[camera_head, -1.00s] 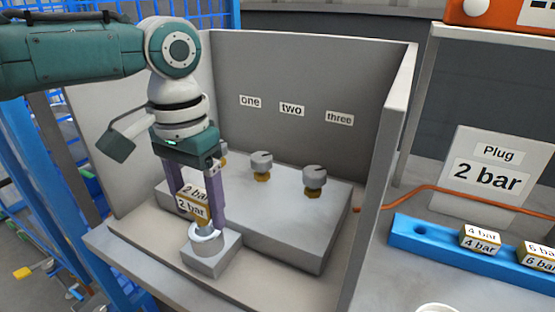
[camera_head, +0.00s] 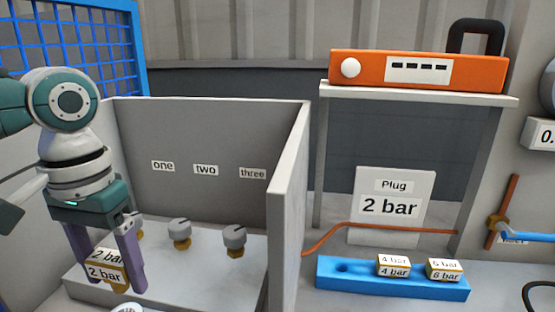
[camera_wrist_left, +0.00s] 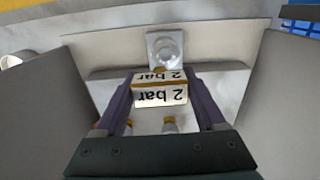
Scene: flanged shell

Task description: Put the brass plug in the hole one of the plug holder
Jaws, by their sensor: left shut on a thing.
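The brass plug (camera_head: 107,272), with white "2 bar" labels, is between the fingers of my left gripper (camera_head: 104,270). The gripper is shut on it, inside the grey booth at the left of the head view. The plug also shows in the left wrist view (camera_wrist_left: 161,90), with a finger at each side. The blue plug holder (camera_head: 400,288) lies outside the booth, to the right of its side wall. Its leftmost hole (camera_head: 343,267) is empty; no hole number is readable. My right gripper is not in view.
The booth's side wall (camera_head: 290,235) stands between my left gripper and the holder. The holder carries a 4 bar plug (camera_head: 393,266) and a 6 bar plug (camera_head: 443,269). A "Plug 2 bar" sign (camera_head: 390,205) and an orange cable (camera_head: 340,232) are behind it.

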